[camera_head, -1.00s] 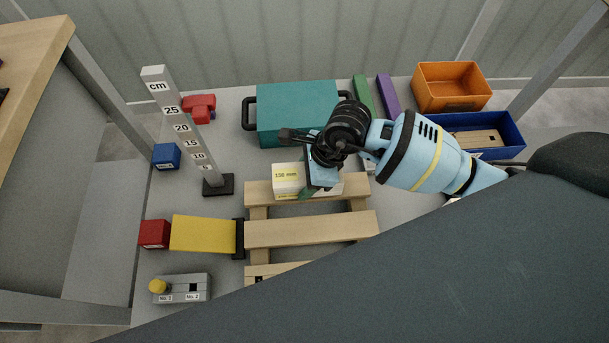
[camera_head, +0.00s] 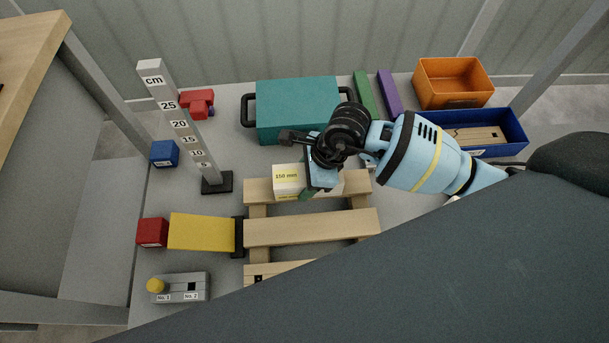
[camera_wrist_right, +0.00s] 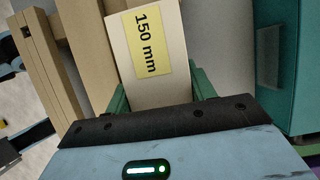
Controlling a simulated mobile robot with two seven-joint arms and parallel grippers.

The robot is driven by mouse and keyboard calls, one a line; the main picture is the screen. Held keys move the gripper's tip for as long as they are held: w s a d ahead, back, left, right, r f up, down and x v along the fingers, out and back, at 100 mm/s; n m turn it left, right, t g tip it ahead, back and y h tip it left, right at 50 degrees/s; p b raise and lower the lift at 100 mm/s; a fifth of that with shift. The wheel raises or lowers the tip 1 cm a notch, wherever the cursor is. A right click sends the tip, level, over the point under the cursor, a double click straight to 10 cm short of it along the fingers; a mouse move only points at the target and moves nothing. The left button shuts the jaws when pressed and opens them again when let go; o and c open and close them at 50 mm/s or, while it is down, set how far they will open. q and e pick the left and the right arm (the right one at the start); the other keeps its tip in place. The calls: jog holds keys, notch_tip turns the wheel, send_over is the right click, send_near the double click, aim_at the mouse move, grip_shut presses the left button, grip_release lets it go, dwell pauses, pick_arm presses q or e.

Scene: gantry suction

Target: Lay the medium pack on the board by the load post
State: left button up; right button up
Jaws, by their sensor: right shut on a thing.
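The pack (camera_head: 287,182) is a pale box with a yellow label reading 150 mm. It lies level at the far slat (camera_head: 258,190) of a wooden slatted frame. I cannot tell whether it rests on the slat or hangs just above it. My right gripper (camera_head: 313,188) is shut on the pack from above, its green fingers on either side, and hides its middle. The pack (camera_wrist_right: 150,50) also shows between the fingers in the right wrist view. A grey post (camera_head: 180,120) with a cm scale stands left of the frame. My left gripper is not in view.
A teal case (camera_head: 290,105) stands just behind the pack. Green (camera_head: 363,93) and purple (camera_head: 389,93) bars, an orange bin (camera_head: 453,80) and a blue bin (camera_head: 505,125) lie to the right. A yellow block (camera_head: 200,232) is at the left. The middle slat (camera_head: 310,227) is bare.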

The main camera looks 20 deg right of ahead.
jog(key=shift+f, duration=0.15)
jog(key=o, duration=1.3)
jog(key=p+v, duration=0.1)
jog(key=v, duration=0.6)
jog(key=shift+d+r, duration=0.2)
jog(key=shift+r, duration=0.15)
jog(key=shift+s, duration=0.1)
